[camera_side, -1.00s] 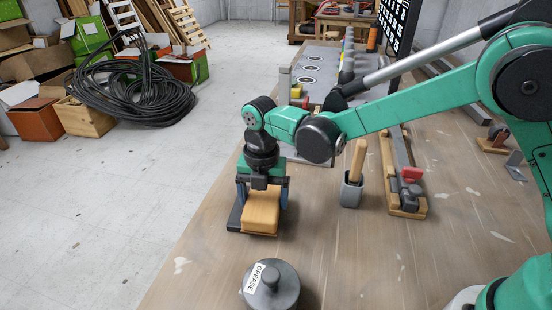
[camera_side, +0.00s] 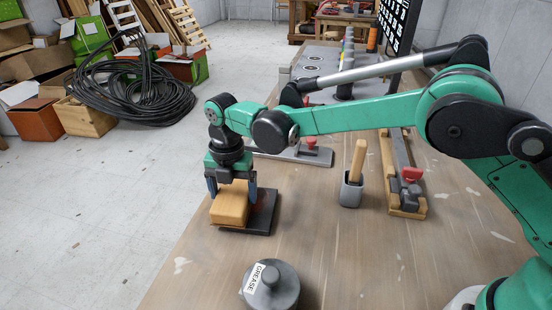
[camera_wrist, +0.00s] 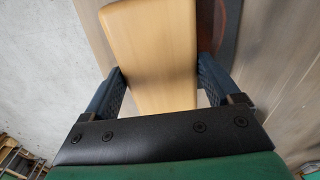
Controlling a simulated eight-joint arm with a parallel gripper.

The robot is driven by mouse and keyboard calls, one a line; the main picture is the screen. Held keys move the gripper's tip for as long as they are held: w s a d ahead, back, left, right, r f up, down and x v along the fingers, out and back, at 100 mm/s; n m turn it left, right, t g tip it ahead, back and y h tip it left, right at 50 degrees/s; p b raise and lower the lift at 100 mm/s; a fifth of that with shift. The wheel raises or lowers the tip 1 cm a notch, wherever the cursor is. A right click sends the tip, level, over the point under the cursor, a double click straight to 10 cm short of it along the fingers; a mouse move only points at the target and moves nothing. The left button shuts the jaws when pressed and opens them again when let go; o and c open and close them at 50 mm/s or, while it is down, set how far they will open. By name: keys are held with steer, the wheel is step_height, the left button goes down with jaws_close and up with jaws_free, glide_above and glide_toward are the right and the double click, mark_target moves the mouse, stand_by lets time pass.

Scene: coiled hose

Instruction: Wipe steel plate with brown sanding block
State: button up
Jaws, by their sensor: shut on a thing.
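The brown sanding block (camera_side: 229,207) is a light-tan, wood-coloured block. My gripper (camera_side: 232,192) is shut on it, one dark-blue finger on each side. The block is at the left end of the dark steel plate (camera_side: 263,212), which lies flat on the table; whether the two touch is hard to tell. The plate's right part is uncovered, and its left part is hidden by the block. In the wrist view the block (camera_wrist: 152,50) sits between both fingers, with a dark strip of the plate (camera_wrist: 229,40) to its right.
A grey grease pot (camera_side: 271,286) stands in front on the table. A grey holder (camera_side: 351,190) with a wooden handle and a wooden fixture with a red part (camera_side: 411,174) are to the right. The table's left edge is close to the block.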

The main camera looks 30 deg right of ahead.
steer(key=shift+w+d, duration=0.55)
steer(key=shift+d, duration=0.05)
steer(key=shift+s+d, duration=1.15)
steer(key=shift+d, duration=0.15)
steer(key=shift+s+d, duration=1.1)
steer(key=shift+d, duration=0.2)
steer(key=shift+w+a, duration=1.1)
steer(key=shift+a, duration=0.25)
steer(key=shift+w+a, duration=1.05)
steer(key=shift+a, duration=0.25)
steer(key=shift+w+a+r, duration=0.1)
steer(key=shift+r, duration=4.05)
steer(key=shift+r, duration=0.1)
